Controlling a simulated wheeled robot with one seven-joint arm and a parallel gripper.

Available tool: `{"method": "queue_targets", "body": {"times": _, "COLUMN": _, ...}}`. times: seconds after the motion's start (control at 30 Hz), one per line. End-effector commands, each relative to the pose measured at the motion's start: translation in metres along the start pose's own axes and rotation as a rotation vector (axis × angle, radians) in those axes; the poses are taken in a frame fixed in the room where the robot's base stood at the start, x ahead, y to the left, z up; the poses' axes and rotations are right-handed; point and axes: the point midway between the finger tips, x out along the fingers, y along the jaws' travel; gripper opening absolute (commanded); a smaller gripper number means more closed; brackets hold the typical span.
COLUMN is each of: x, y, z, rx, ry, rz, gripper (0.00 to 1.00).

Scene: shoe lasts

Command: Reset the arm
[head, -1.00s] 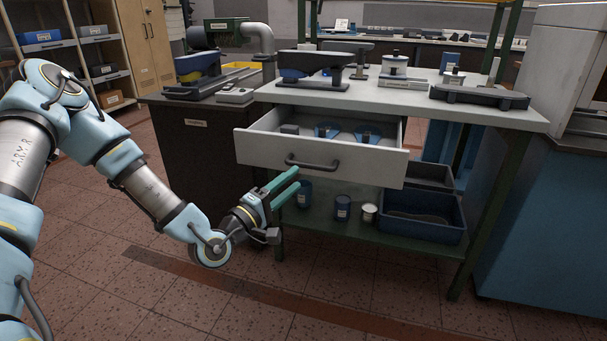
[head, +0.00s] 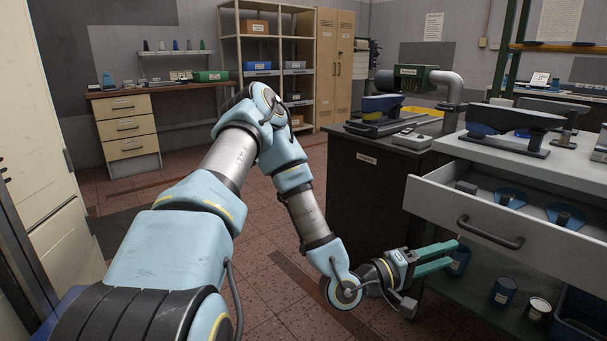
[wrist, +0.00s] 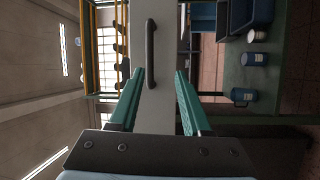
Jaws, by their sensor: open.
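My gripper (head: 436,258) has two green fingers and is at the lower right of the head view, in front of and below the open drawer (head: 440,199). In the wrist view my gripper (wrist: 160,88) shows its fingers spread apart with nothing between them. The drawer's pale front (wrist: 156,105) lies beyond the fingertips, with its dark handle (wrist: 151,54) ahead. My arm is bent, reaching forward from the lower left of the head view.
The open drawer holds blue pieces (head: 510,198). Blue tins (head: 503,292) and a white-topped tin (head: 538,308) stand on the green shelf below. A dark cabinet (head: 372,200) stands left of the workbench. The tiled floor (head: 272,228) between is clear.

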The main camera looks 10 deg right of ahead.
Motion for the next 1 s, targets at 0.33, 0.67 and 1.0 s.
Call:
{"method": "queue_targets", "body": {"times": 0.33, "x": -0.095, "y": -0.068, "z": -0.089, "rx": 0.473, "ry": -0.128, "rz": -0.711, "gripper": 0.48}}
{"method": "queue_targets", "body": {"times": 0.67, "x": -0.27, "y": -0.026, "z": -0.164, "rx": 0.538, "ry": -0.176, "rz": -1.369, "gripper": 0.48}}
{"method": "queue_targets", "body": {"times": 1.0, "x": -0.37, "y": 0.049, "z": -0.137, "rx": 0.309, "ry": -0.199, "rz": -1.606, "gripper": 0.48}}
